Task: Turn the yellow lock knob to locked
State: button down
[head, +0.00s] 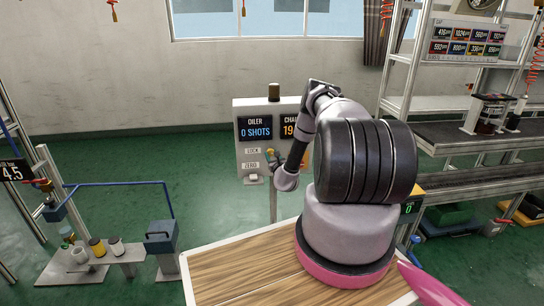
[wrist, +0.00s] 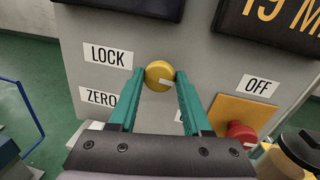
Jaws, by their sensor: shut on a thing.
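The yellow lock knob (wrist: 159,76) is a round knob on the grey panel, to the right of the LOCK label (wrist: 108,55) in the wrist view. A small pale mark shows on the lower right of its face. My gripper (wrist: 160,84) has its two green fingers on the left and right sides of the knob, shut on it. In the head view my gripper (head: 273,158) is at the front of the grey oiler cabinet (head: 243,107). The knob is small there and partly hidden by my gripper and arm.
In the wrist view a ZERO label (wrist: 101,97) is below LOCK. Displays line the panel's top. The wooden tabletop (head: 235,270) is bare.

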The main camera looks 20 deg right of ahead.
jog(key=m, duration=0.4)
jog(key=shift+f+t, duration=0.1)
jog(key=shift+t, duration=0.2)
jog(key=m, duration=0.5)
jog(key=shift+f+h, duration=0.1)
jog(key=shift+h, duration=0.3)
jog(key=m, duration=0.5)
jog(key=shift+t+h, duration=0.3)
jog(key=shift+h, duration=0.1)
jog(key=shift+f+m+h, duration=0.1)
jog(key=shift+m+h, duration=0.4)
jog(key=shift+m, duration=1.8)
jog(key=shift+c, duration=1.8)
grip_release()
jog(key=v, duration=1.1)
